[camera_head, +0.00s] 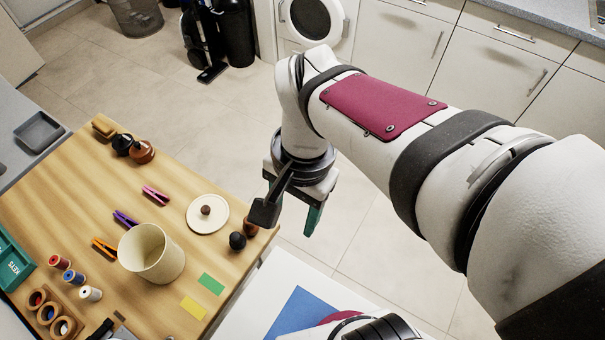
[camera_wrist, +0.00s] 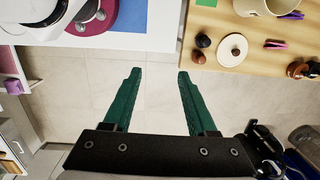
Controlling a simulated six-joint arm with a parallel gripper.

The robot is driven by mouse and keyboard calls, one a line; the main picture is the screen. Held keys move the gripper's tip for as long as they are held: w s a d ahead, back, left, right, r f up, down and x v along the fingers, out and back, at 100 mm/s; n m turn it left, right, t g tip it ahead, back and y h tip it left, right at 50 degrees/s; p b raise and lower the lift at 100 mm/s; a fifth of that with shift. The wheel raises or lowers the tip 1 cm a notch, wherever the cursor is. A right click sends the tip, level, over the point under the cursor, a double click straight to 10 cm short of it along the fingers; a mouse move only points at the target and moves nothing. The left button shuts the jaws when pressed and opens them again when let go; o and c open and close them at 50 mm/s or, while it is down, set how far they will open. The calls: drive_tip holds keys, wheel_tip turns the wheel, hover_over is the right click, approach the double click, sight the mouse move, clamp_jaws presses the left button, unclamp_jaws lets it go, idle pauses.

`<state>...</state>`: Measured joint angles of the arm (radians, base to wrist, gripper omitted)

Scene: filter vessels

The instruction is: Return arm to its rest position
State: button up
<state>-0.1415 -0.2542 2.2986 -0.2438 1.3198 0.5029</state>
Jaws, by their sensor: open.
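My gripper (camera_wrist: 159,75) shows in the wrist view with two green fingers spread apart and nothing between them. Below the fingers is bare tiled floor. In the head view my gripper (camera_head: 313,215) hangs past the right edge of the wooden table, with one green finger visible. A cream vessel (camera_head: 150,255) stands on the table, left of my gripper. A round cream lid with a dark knob (camera_head: 208,213) lies behind it. The vessel (camera_wrist: 262,6) and the lid (camera_wrist: 232,50) also show in the wrist view at upper right.
The wooden table (camera_head: 165,220) holds several clothespins, spools (camera_head: 73,277), dark round knobs (camera_head: 237,240), and green and yellow patches. A white surface with a blue patch (camera_head: 300,312) lies in front. White cabinets (camera_head: 400,45) stand behind. Tiled floor between is clear.

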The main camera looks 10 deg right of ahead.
drive_tip(key=s+d+f+n, duration=0.1)
drive_tip(key=s+d+n, duration=0.1)
drive_tip(key=s, duration=0.6)
drive_tip(key=shift+f+n, duration=0.25)
drive_tip(key=shift+n, duration=0.45)
